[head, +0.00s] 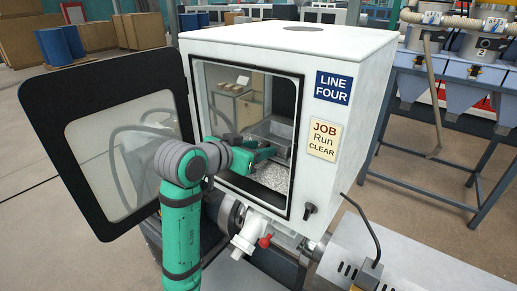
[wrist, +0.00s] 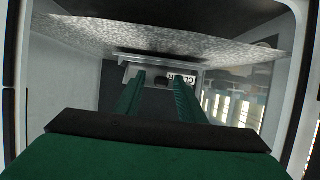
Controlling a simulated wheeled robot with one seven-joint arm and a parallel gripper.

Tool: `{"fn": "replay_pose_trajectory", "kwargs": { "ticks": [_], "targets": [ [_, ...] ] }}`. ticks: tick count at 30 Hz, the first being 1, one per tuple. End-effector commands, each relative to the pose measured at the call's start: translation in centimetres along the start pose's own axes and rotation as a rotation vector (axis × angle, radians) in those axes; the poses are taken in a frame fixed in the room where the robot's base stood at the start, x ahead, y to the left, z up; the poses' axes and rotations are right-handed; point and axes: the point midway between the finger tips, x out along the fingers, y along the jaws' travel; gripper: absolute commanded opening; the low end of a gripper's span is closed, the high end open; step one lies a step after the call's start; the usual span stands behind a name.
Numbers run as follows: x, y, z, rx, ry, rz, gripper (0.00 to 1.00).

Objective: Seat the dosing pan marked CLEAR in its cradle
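The white cabinet (head: 350,75) has its door open, and my arm reaches in through the opening. A grey metal pan (head: 270,130) shows inside, just beyond my gripper (head: 268,149). In the wrist view, a pale front (wrist: 134,74) with an upside-down label (wrist: 182,79) reading CLEAR, partly covered by a finger, is straight ahead. My gripper (wrist: 159,78) has its two green fingers apart, tips at this front. A dark patch shows between the tips; I cannot tell whether they touch anything. The cradle cannot be made out.
The black-framed door (head: 105,135) stands open at the left. Speckled grey material (head: 272,176) lies on the cabinet floor below my gripper. A sign (head: 324,141) on the cabinet reads JOB Run CLEAR. The opening's frame and side walls are close around my arm.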

Motion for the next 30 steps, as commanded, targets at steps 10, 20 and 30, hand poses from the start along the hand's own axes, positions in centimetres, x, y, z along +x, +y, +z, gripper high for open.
{"fn": "replay_pose_trajectory", "kwargs": {
  "ticks": [10,20,30],
  "targets": [
    [0.0,0.0,0.1,0.0,-0.001,0.0,0.51],
    [-0.7,-0.1,0.0,0.0,0.0,-0.001,0.51],
    [-3.0,0.0,0.0,0.0,0.0,-0.001,0.51]
  ]
}}
